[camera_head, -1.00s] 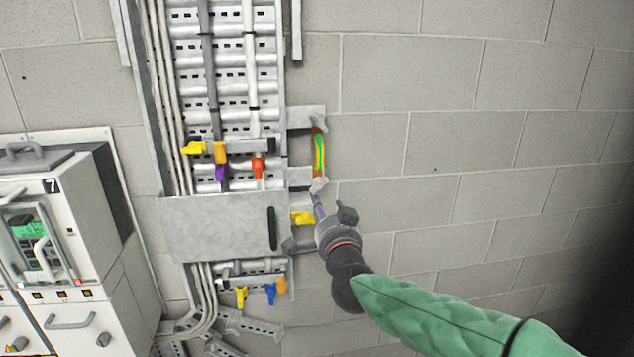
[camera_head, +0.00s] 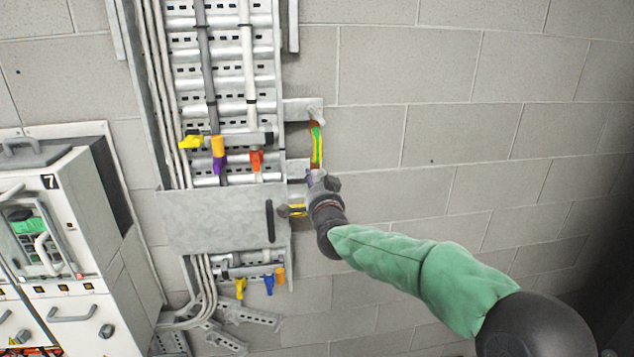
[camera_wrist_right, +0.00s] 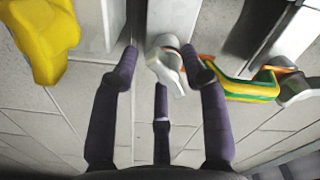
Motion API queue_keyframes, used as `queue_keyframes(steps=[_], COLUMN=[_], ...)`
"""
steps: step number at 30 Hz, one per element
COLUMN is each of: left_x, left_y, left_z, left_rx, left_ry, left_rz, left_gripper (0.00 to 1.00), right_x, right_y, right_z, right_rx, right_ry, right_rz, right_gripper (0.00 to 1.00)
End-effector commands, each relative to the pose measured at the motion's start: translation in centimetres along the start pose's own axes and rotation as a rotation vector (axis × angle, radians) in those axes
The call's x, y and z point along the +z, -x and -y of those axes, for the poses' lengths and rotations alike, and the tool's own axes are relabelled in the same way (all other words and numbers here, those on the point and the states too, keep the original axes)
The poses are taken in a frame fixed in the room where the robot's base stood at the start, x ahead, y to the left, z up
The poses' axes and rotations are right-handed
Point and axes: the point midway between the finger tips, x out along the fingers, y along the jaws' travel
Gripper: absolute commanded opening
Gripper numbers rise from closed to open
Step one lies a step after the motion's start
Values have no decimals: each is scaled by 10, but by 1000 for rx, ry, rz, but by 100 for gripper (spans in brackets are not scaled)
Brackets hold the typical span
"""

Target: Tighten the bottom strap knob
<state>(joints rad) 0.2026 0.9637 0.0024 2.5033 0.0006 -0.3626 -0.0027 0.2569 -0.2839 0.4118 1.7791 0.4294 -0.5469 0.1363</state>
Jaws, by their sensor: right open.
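The green-yellow strap (camera_head: 317,145) hangs upright on the wall side of the cable ladder, with the top strap knob (camera_head: 316,116) at its upper end. The bottom strap knob is hidden behind my right gripper (camera_head: 314,180) in the head view. In the right wrist view the bottom strap knob (camera_wrist_right: 168,68), a grey winged piece, lies between the spread purple fingers of my right gripper (camera_wrist_right: 163,60), which is open. I cannot tell whether a finger touches it. The strap (camera_wrist_right: 238,90) runs right from it to the other grey knob (camera_wrist_right: 297,90). My left gripper is not in view.
A yellow connector (camera_wrist_right: 45,42) is close to the fingers, left in the wrist view. A grey cover plate (camera_head: 215,220) with a dark handle stands left of the gripper. A white cabinet (camera_head: 75,215) is at far left. The block wall (camera_head: 450,90) at right is bare.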

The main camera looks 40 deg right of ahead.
Motion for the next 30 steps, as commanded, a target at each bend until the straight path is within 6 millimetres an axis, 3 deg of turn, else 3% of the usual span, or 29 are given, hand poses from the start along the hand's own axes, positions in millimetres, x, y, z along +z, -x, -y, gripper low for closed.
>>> queue_keyframes(steps=[5, 9, 10, 20, 30], left_x=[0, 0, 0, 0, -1], left_y=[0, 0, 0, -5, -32], left_z=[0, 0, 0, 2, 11], left_rx=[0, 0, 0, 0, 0], left_ry=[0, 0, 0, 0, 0], left_rz=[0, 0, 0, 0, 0], left_gripper=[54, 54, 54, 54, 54], right_x=[0, 0, 0, 1, 4], right_y=[0, 0, 0, 0, 0], right_z=[0, 0, 0, -1, -2], right_rx=[0, 0, 0, 0, -1], right_ry=[0, 0, 0, -26, -228], right_rz=[0, 0, 0, 0, 0], right_gripper=[42, 3, 0, 0, 0])
